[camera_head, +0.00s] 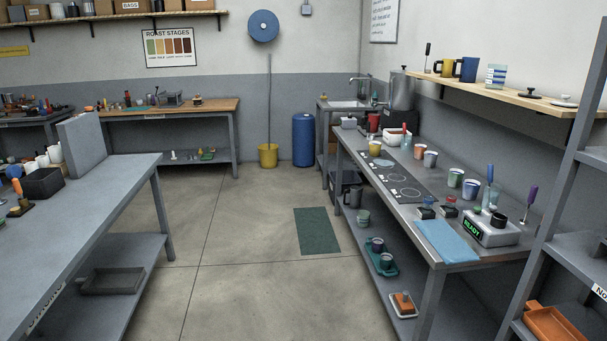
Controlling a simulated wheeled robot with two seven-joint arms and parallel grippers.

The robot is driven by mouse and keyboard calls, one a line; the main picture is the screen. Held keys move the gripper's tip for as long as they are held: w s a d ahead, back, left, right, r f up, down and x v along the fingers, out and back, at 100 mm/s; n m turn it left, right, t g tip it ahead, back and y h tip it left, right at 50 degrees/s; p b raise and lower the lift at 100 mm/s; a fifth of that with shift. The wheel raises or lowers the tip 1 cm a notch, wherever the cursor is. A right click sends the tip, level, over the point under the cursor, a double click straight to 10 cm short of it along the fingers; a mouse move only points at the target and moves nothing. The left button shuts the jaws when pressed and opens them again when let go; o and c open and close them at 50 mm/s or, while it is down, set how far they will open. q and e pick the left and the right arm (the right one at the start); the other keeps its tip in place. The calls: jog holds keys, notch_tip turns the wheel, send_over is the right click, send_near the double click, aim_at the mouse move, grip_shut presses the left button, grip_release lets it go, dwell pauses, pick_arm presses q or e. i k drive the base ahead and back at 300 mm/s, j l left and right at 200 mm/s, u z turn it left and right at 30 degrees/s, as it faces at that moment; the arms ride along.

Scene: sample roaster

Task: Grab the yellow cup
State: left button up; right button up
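A small yellow cup (375,148) stands upright on the right-hand steel counter (408,210), at the far left of its hot plates. An orange cup (420,151) and white-and-blue cups (430,159) stand on the counter to the right of the yellow cup. Neither of my grippers shows in this view.
Open floor (235,240) with a green mat (316,231) lies between the counter and the left table (80,200). A grey rack (555,200) stands at the right edge. A yellow bucket (267,156) and blue barrel (303,140) stand at the back.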

aim_at(374, 147)
jog(key=i, duration=1.4)
jog(key=i+j+z, duration=0.1)
jog(key=i+z, duration=0.3)
jog(key=i, duration=0.15)
jog(key=i+j+z, duration=0.3)
jog(key=i+z, duration=0.15)
jog(key=i+j+z, duration=0.8)
jog(key=i+j, duration=0.2)
jog(key=j, duration=0.2)
